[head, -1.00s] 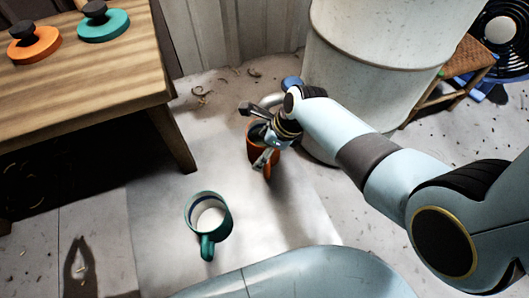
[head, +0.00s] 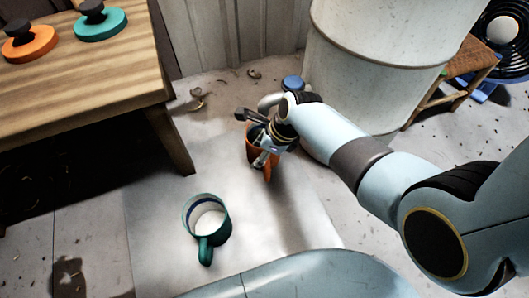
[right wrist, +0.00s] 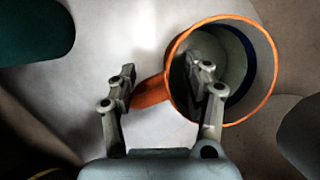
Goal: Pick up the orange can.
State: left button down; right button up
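The orange can appears as an orange mug (head: 267,172) with a handle, upright on the pale floor patch below my right gripper (head: 253,137). In the right wrist view the orange mug (right wrist: 273,78) shows its round rim and pale inside. My right gripper (right wrist: 163,82) is open there. One finger lies over the mug's opening and the other beyond the mug's left side, with the handle between them. I cannot tell whether either finger touches the mug. In the head view the gripper hides part of the mug. My left gripper is not in view.
A teal mug (head: 207,218) stands nearer, left of the orange one. A wooden table (head: 85,75) at upper left bears an orange disc (head: 30,46) and a teal disc (head: 101,27). A large white drum (head: 365,75) and a blue round object (head: 292,82) are behind my right gripper.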

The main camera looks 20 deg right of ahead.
grip_shut()
jog(key=shift+r, duration=0.1)
dwell(0.6)
